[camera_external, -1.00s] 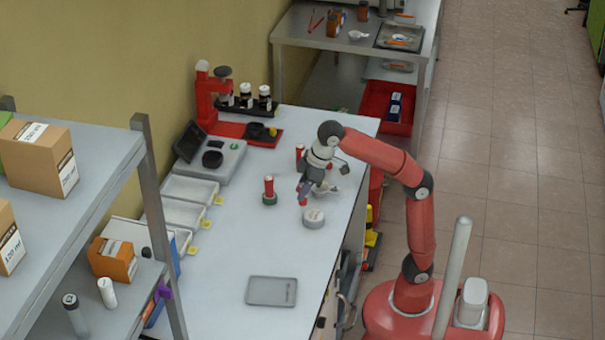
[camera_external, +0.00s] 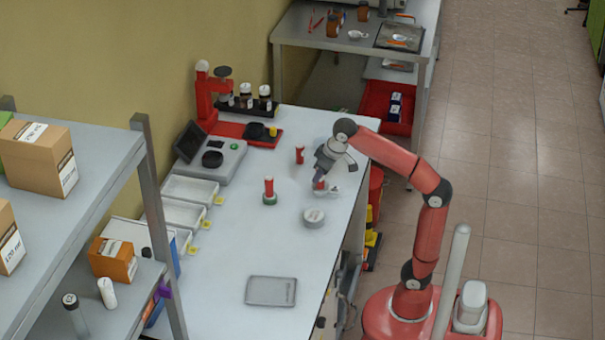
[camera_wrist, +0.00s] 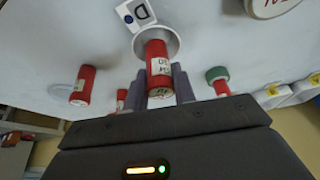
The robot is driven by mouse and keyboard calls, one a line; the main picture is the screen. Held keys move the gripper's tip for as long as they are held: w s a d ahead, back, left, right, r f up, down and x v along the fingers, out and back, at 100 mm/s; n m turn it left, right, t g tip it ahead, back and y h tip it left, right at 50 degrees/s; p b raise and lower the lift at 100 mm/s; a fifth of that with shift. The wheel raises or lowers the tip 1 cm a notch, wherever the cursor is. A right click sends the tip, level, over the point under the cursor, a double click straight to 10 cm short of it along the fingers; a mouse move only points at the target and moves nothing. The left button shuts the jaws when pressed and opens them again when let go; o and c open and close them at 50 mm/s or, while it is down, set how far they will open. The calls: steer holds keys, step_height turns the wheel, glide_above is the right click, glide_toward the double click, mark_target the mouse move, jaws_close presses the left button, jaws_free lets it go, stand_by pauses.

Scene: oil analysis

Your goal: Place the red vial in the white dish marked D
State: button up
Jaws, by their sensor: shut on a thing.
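My gripper (camera_external: 321,177) is shut on a red vial with a white label (camera_wrist: 158,72), which shows between the fingers in the wrist view. A little of the vial shows red under the gripper in the external view (camera_external: 319,185). The vial's far end overlaps the mouth of the round white dish (camera_wrist: 171,40); I cannot tell whether it touches the bottom. A tag with the letter D (camera_wrist: 141,14) is beside this dish.
Another red vial (camera_external: 299,154) stands on the table behind. A red vial in a green base (camera_external: 269,190) stands to the left. A round whitish container (camera_external: 314,217) is in front. A grey tray (camera_external: 271,290) lies nearer, with clear table around it.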

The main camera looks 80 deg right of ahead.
steer(key=shift+f, duration=0.9)
steer(key=shift+f, duration=0.2)
steer(key=o, duration=0.9)
steer(key=shift+o, duration=0.2)
steer(key=shift+s+r, duration=0.1)
steer(key=shift+r, duration=0.4)
steer(key=p+v, duration=0.3)
steer(key=v, duration=0.8)
steer(key=shift+r, duration=0.2)
steer(key=shift+s, duration=0.1)
